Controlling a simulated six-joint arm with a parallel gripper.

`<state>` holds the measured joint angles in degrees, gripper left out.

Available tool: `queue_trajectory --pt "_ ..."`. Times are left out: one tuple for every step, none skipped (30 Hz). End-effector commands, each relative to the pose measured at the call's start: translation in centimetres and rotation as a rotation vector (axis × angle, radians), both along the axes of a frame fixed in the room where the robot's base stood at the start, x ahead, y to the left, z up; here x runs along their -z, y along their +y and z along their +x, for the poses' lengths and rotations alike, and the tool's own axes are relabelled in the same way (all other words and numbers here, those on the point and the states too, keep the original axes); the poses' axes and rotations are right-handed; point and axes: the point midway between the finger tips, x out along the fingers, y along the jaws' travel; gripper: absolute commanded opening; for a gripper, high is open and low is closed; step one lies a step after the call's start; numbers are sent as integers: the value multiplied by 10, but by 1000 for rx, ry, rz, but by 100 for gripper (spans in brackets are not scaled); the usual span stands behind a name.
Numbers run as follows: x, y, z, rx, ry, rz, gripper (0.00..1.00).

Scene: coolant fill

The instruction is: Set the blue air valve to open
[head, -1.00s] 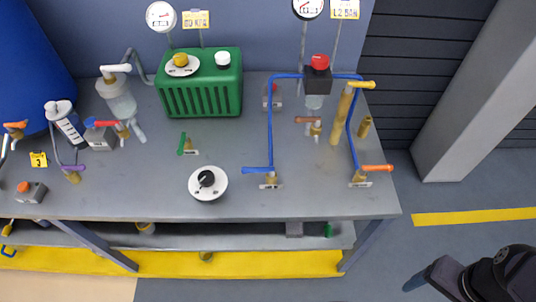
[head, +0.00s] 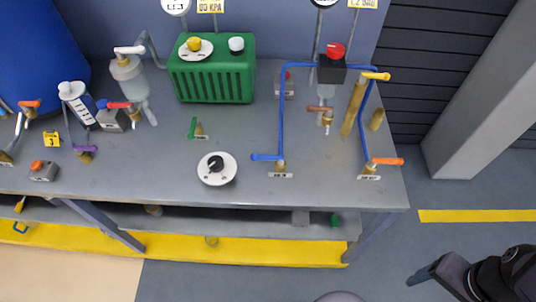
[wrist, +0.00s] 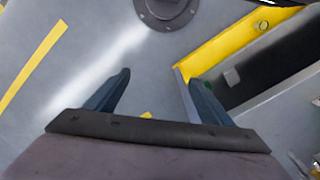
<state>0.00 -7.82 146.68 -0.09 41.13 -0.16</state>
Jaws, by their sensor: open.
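The blue air valve handle (head: 266,157) is on the table's front part, right of the round white dial. It points left from a brass body (head: 281,167) with a small label at its base. A blue pipe (head: 283,110) rises behind it. My gripper (head: 418,278) is at the lower right in the head view, off the table and well away from the valve. In the wrist view my gripper's two fingers (wrist: 152,92) are apart with nothing between them, over the floor.
An orange-handled valve (head: 386,161) stands at the table's right front. A yellow-handled valve (head: 376,76), a brown-handled tap (head: 318,109) and a green tank (head: 212,72) are behind. The white dial (head: 217,169) is left of the blue handle. The table front between them is clear.

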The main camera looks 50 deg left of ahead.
Motion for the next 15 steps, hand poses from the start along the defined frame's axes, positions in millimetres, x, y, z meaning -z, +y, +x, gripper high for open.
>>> queue_trajectory --pt "0 0 0 0 0 0 75" --pt "0 0 0 0 0 0 75" --pt "0 0 0 0 0 0 75" --pt "0 0 0 0 0 0 75" --pt "0 0 0 0 0 0 75" --pt "0 0 0 0 0 0 66" --pt "0 0 0 -2 0 0 58" --pt "0 1 0 -5 0 0 51" --pt "-1 3 0 -12 0 0 42" --pt "-2 5 0 -21 0 0 34" --pt "-3 7 0 -31 0 0 33" --pt "-4 11 0 -52 1 0 33" --pt "-5 15 -1 -70 4 0 33" --pt "-6 20 -2 -93 10 0 33" --pt "-5 28 -6 -128 24 -1 33"
